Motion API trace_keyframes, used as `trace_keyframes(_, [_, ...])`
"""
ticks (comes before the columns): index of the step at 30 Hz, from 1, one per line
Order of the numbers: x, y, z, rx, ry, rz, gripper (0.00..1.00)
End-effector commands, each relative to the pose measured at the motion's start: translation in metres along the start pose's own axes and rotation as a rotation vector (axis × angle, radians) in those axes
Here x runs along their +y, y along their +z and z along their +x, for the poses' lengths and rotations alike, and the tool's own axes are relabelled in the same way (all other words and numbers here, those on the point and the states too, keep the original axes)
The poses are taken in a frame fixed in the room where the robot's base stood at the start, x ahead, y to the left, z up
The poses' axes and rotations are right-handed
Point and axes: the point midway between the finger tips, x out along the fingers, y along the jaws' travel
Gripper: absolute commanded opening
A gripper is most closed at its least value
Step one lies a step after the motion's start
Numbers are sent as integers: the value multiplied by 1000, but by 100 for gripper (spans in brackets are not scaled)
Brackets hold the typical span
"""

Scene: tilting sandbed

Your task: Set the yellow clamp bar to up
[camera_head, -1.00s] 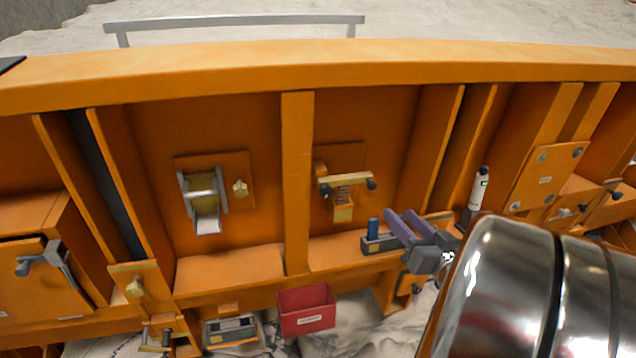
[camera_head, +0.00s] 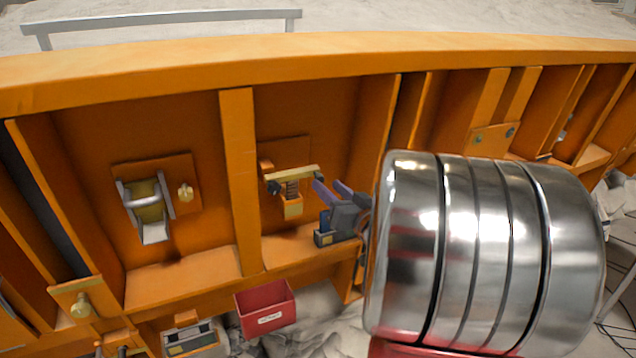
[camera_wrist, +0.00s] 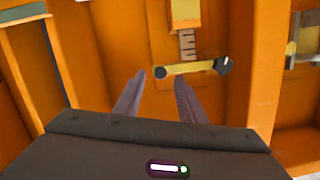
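The yellow clamp bar (camera_head: 294,173) is a short bar with dark knobs at its ends, mounted on an orange plate above a spring and a yellow block. It lies near level, slightly tilted. In the wrist view the clamp bar (camera_wrist: 190,69) lies just beyond my fingertips, and its right-hand knob shows clearly. My gripper (camera_head: 328,188) is just right of and below the bar in the head view. I see no contact with the bar.
A bracket with a silver roller (camera_head: 145,205) is on the panel left of the bar. An orange upright rib (camera_head: 240,180) stands between them. A red bin (camera_head: 265,307) and a grey box (camera_head: 192,338) sit below.

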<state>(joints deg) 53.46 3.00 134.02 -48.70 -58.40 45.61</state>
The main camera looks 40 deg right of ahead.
Motion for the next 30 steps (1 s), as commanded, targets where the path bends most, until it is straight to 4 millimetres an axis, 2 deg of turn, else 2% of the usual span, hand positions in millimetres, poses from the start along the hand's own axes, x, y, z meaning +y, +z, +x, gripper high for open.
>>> trace_keyframes(3, [-1, 1, 18, -1, -2, 1, 37])
trace_keyframes(9, [0, 0, 37, 1, -1, 0, 37])
trace_keyframes(20, [0, 0, 40, 0, 1, 0, 36])
trace_keyframes(30, [1, 0, 39, 1, 2, 0, 12])
